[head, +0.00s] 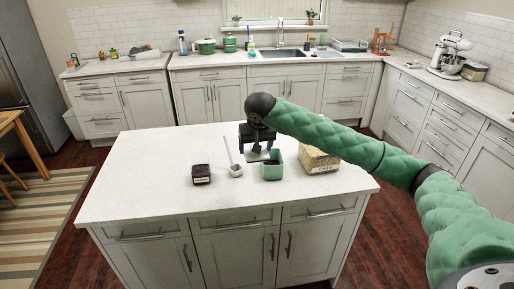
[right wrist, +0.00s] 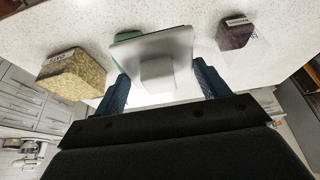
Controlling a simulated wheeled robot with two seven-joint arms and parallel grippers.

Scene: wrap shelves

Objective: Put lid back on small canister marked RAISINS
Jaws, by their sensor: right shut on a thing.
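My right gripper (head: 256,146) is above the island behind the open green canister (head: 272,171). In the right wrist view the gripper (right wrist: 162,82) is shut on a grey square lid (right wrist: 180,47) with a pale block-shaped knob. The lid is in the air and hides most of the green canister (right wrist: 126,36). A small clear canister with dark contents (head: 201,174) stands left of it on the island. It also shows in the right wrist view (right wrist: 236,36), with a label too small to read surely. My left gripper is not in view.
A white scoop-like cup (head: 236,171) with a long handle stands between the dark and green canisters. A larger canister of grain (head: 319,160) stands at the right. The island top (head: 130,185) is bare at the left and front.

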